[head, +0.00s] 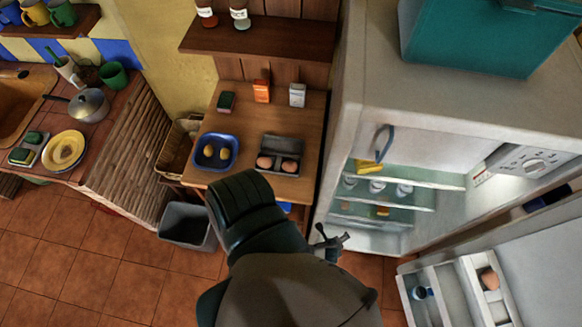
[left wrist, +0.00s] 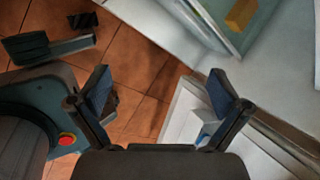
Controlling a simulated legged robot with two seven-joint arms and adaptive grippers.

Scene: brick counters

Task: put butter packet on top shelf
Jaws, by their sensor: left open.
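The fridge stands open at the right in the head view. A yellow block (head: 369,167), possibly the butter packet, lies at the left of the top glass shelf (head: 440,180). A smaller orange-yellow item (head: 383,211) is on a lower shelf. A yellow block (left wrist: 241,14) also shows on a shelf in the left wrist view; I cannot tell which of the two it is. My left gripper (head: 332,241) is in front of the fridge's lower left edge. In the left wrist view the gripper (left wrist: 160,92) is open and empty above the floor, apart from the block.
The open fridge door (head: 545,255) with bins is at the lower right. A wooden counter (head: 212,181) holds a blue bowl (head: 231,139), an egg tray (head: 283,142) and small packets. A grey bin (head: 187,227) stands on the floor. Tiled floor (head: 75,250) is free at the left.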

